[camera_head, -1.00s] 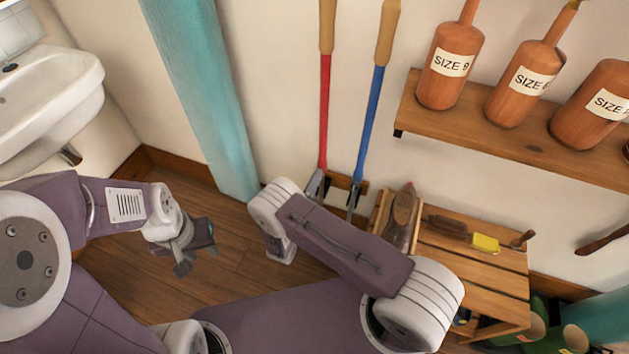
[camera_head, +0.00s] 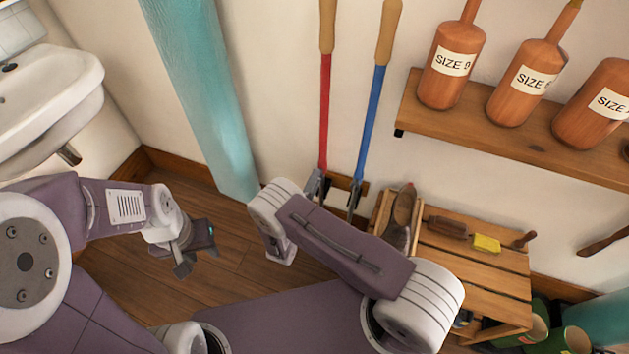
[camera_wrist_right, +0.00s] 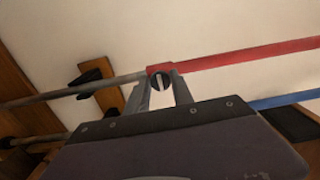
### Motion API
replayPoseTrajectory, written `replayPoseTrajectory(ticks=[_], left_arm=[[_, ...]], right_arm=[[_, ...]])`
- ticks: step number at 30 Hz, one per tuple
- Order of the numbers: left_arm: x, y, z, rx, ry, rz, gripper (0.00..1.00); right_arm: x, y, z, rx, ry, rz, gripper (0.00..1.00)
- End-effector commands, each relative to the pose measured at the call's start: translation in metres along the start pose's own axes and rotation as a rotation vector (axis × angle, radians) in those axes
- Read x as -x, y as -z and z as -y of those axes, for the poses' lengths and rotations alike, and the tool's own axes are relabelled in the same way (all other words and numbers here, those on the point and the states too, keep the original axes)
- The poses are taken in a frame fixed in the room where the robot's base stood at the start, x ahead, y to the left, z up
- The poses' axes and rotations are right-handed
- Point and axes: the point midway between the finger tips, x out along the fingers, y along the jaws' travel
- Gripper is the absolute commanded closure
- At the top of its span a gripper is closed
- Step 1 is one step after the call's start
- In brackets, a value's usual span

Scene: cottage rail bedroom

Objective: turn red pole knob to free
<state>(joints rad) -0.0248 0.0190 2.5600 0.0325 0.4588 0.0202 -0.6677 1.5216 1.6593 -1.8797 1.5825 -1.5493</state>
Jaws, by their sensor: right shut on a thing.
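The red pole (camera_head: 325,110) with a wooden handle leans against the wall in the head view. It also crosses the right wrist view (camera_wrist_right: 240,57), where its red tube meets a grey lower tube (camera_wrist_right: 70,90). A dark round knob (camera_wrist_right: 160,83) with a pale bar sits in the red collar at that joint. My right gripper (camera_wrist_right: 161,90) has its fingers on either side of the knob and is shut on it. My left gripper (camera_head: 197,262) hangs open and empty over the floor.
A blue pole (camera_head: 373,125) stands just right of the red one. A wooden slatted bench (camera_head: 470,270) with shoes and brushes is at the right. A teal post (camera_head: 205,90) and a white sink (camera_head: 50,90) are at the left.

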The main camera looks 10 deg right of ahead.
Motion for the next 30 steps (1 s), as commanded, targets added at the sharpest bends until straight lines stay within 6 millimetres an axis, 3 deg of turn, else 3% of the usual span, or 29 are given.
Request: replayPoseTrajectory(ticks=[7,8,9,10,20,23,30], left_arm=[[0.000,0.000,0.000,0.000,0.000,0.000,0.64],[0.000,0.000,0.000,0.000,0.000,0.000,0.64],[0.000,0.000,0.000,0.000,0.000,0.000,0.64],[0.000,0.000,0.000,0.000,0.000,0.000,0.64],[0.001,0.000,0.000,0.000,0.000,0.000,0.64],[0.004,0.000,0.000,0.000,0.000,0.000,0.64],[0.012,0.001,0.000,0.000,0.000,0.000,0.64]], right_arm=[[0.000,0.000,0.000,0.001,0.001,0.000,1.00],[0.000,0.000,0.000,0.001,0.001,0.000,0.66],[0.000,0.000,0.000,0.000,0.001,0.000,0.55],[0.000,0.000,0.000,0.000,0.001,0.000,0.51],[0.002,0.000,0.000,0.000,0.000,0.001,0.51],[0.013,-0.001,0.001,0.000,0.000,0.004,0.51],[0.060,-0.001,0.002,0.000,0.000,0.005,0.51]])
